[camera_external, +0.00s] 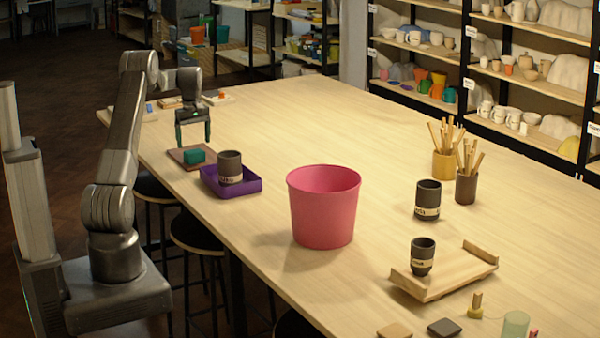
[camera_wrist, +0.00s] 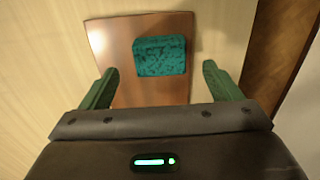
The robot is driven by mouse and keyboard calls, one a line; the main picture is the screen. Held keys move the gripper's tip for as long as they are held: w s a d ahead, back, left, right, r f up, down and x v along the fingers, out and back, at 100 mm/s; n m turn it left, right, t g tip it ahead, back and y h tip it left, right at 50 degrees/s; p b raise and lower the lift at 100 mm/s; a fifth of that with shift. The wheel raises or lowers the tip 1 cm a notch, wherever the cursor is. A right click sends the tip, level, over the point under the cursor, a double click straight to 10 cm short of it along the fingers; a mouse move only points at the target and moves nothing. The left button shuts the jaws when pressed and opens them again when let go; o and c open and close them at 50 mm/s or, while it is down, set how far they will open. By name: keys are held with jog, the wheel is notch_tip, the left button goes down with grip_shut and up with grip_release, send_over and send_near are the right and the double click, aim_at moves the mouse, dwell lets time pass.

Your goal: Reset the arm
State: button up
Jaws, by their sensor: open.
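My gripper (camera_external: 193,133) is open and empty, pointing down above the left edge of the table (camera_external: 290,120). It hangs over a brown board (camera_external: 178,156) with a small green block (camera_external: 194,156) on it. In the wrist view the green block (camera_wrist: 159,56) lies on the brown board (camera_wrist: 110,45), ahead of the gap between my two green fingertips (camera_wrist: 158,85). The fingers do not touch the block.
A purple tray (camera_external: 244,188) holding a dark cup (camera_external: 230,167) stands close by. A pink bucket (camera_external: 323,215) is mid-table. Dark cups (camera_external: 428,200), a wooden tray (camera_external: 440,284) and stick holders (camera_external: 445,165) stand farther right. Stools (camera_external: 200,235) are below the left edge.

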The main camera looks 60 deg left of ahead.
aim_at(194, 151)
notch_tip(194, 151, down, 6)
jog(key=shift+r+p, duration=0.25)
jog(key=shift+p, duration=0.1)
notch_tip(194, 151, up, 21)
jog(key=b, duration=0.2)
jog(key=w+d+m, duration=0.2)
jog(key=w+d, duration=0.5)
jog(key=d, duration=0.4)
jog(key=w+d+m, duration=0.2)
jog(key=w+d, duration=0.5)
jog(key=d, duration=0.4)
jog(key=w+d+m, duration=0.1)
jog(key=w+d, duration=0.1)
jog(key=d, duration=0.9)
jog(key=w+d+m, duration=0.1)
jog(key=d+m, duration=0.1)
jog(key=d, duration=0.9)
jog(key=shift+w+d+r+m, duration=0.3)
jog(key=shift+w+d+r, duration=0.05)
jog(key=shift+w+d, duration=0.05)
